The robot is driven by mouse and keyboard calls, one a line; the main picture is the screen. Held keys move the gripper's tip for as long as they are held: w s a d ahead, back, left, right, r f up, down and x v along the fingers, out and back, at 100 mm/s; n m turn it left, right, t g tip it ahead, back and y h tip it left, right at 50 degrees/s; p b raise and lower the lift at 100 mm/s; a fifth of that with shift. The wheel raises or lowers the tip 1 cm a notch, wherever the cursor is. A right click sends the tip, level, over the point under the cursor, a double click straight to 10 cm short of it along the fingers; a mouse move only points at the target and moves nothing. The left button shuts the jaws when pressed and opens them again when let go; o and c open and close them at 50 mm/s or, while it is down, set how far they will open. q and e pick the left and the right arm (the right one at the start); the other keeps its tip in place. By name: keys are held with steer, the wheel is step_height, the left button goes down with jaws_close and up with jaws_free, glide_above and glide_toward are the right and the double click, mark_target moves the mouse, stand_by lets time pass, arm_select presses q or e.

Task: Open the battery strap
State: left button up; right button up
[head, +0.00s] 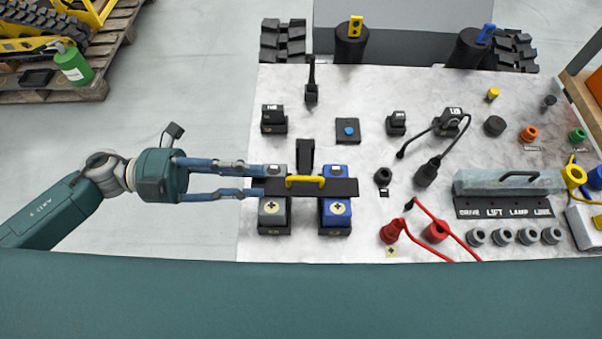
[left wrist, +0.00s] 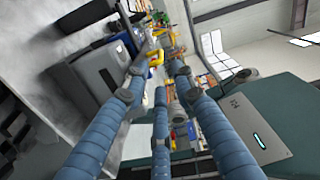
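The battery strap (head: 337,188) is a flat black bar with a yellow handle (head: 305,182). It lies across a grey battery (head: 272,215) on the left and a blue battery (head: 337,212) on the right, and looks shut over both. My left gripper (head: 258,182) reaches in from the left, its blue fingers apart, with the tips at the strap's left end. Whether they touch the strap I cannot tell. In the left wrist view the fingers are spread, with the grey battery (left wrist: 98,75) just beyond on the left. My right gripper is in neither view.
A black upright post (head: 305,153) stands just behind the strap. Red plugs with cables (head: 393,232) lie to the right of the batteries. A grey bar with a handle (head: 508,182) lies farther right.

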mark_target(301, 177)
arm_select(q)
steer(key=d+p, duration=0.2)
steer(key=d, duration=0.6)
steer(key=shift+w+d, duration=0.1)
steer(key=shift+d, duration=0.6)
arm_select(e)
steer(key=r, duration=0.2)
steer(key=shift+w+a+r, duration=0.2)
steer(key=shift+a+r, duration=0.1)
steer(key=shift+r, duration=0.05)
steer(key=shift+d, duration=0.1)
arm_select(q)
steer(key=shift+c, duration=0.2)
jaws_close()
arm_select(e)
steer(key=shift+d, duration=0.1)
